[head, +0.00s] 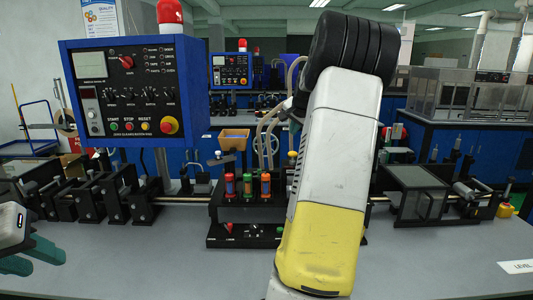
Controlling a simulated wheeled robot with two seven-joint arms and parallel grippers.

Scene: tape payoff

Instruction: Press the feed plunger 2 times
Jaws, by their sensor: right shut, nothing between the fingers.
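A block of upright cylinders with orange, green and red bodies (248,186) stands on the black fixture (262,213) at the middle of the bench. I cannot tell which part is the feed plunger; it may be hidden behind my right arm. My right arm's white and yellow link crosses the view just right of these cylinders. My left gripper (36,258) is at the lower left edge, partly cut off. Its teal fingers look apart and empty, above the bench and well away from the fixture.
A blue control box (135,90) with knobs and a red button stands at the upper left. Black clamps on a rail (118,190) run along the bench at the left. A glass-topped black unit (412,190) stands at the right.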

